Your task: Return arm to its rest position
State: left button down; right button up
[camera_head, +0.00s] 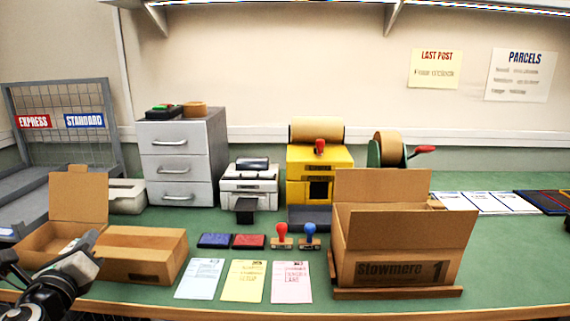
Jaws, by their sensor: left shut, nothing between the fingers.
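My left gripper (84,246) is in the lower left corner, in front of the open small carton and the closed carton. Its fingers are together with nothing between them. The arm behind it runs out of the picture at the bottom left. My right gripper does not show clearly anywhere in the view.
An open small carton (80,189) and a closed carton (155,246) stand close to my left gripper. A large open carton (400,265) stands right of centre. Ink pads, stamps and three cards (244,281) lie between. The green bench (510,265) is clear at front right.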

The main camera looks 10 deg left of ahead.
pick_arm(q)
jog(key=s+d+f+n+g+h, duration=0.1)
jog(key=s+d+f+n+g, duration=0.4)
jog(key=f+n, duration=0.35)
jog(key=s+d+f+n+g, duration=0.4)
jog(key=s+d+f+n, duration=0.25)
jog(key=f+n, duration=0.2)
jog(key=s+d+f+n+g+h, duration=0.25)
jog(key=s+d+n, duration=0.2)
jog(key=d, duration=0.45)
jog(key=s+d+f+n+g+h, duration=0.1)
jog(key=s+d+n+g+h, duration=0.2)
jog(key=s+d, duration=0.4)
jog(key=w+d+f+t+h, duration=0.4)
jog(key=w+d+t, duration=0.3)
jog(key=w, duration=0.1)
jog(key=shift+f+t, duration=0.35)
